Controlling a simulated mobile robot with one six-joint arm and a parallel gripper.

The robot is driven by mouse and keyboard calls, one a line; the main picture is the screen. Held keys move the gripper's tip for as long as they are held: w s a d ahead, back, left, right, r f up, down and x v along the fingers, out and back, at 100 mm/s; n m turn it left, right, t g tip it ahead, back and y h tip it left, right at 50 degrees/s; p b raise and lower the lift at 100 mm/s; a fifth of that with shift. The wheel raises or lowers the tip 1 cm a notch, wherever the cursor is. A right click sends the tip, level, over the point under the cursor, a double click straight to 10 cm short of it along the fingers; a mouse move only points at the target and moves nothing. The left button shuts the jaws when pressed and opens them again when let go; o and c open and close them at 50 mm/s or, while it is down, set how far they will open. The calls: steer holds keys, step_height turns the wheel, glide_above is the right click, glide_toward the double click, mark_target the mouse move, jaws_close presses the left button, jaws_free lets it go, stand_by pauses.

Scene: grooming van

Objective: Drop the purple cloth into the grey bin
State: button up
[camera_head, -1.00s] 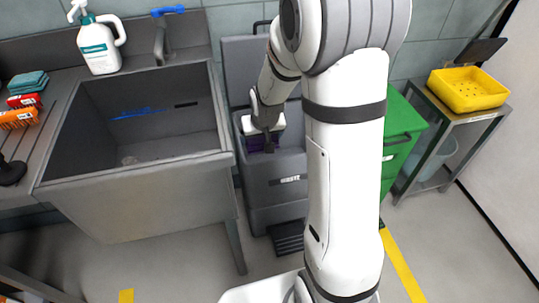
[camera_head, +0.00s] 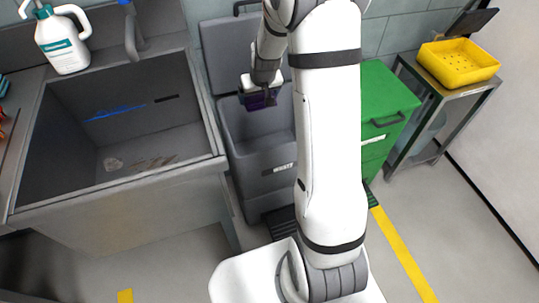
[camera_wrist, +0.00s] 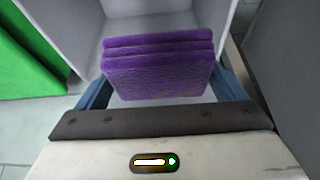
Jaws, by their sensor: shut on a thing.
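The purple cloth (camera_wrist: 158,66) is a folded stack, held between the fingers of my gripper (camera_wrist: 160,92) in the wrist view. In the head view the cloth (camera_head: 258,101) shows as a small dark purple patch under my gripper (camera_head: 262,94). The grey bin (camera_head: 255,148) stands open with its lid raised behind it, and has a pale label on its front. My gripper is shut on the cloth over the bin's opening, near its back. The wrist view shows the bin's pale inner walls (camera_wrist: 75,25) around the cloth. My arm hides the bin's right side.
A grey sink (camera_head: 120,185) stands left of the bin, with a white bottle (camera_head: 62,42) behind it. A black pedal sits at the bin's foot.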

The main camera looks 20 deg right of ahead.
steer(key=w+d, duration=0.4)
steer(key=d, duration=0.2)
step_height(320, 180, down, 6)
steer(key=b, duration=0.3)
steer(key=shift+s+d+f, duration=0.15)
steer(key=shift+d+f, duration=0.05)
steer(key=shift+d, duration=0.05)
steer(key=o, duration=0.7)
steer(key=shift+r, duration=0.1)
steer(key=v, duration=0.7)
steer(key=shift+s+r+p, duration=0.2)
steer(key=shift+r+p, duration=0.05)
steer(key=shift+p, duration=0.15)
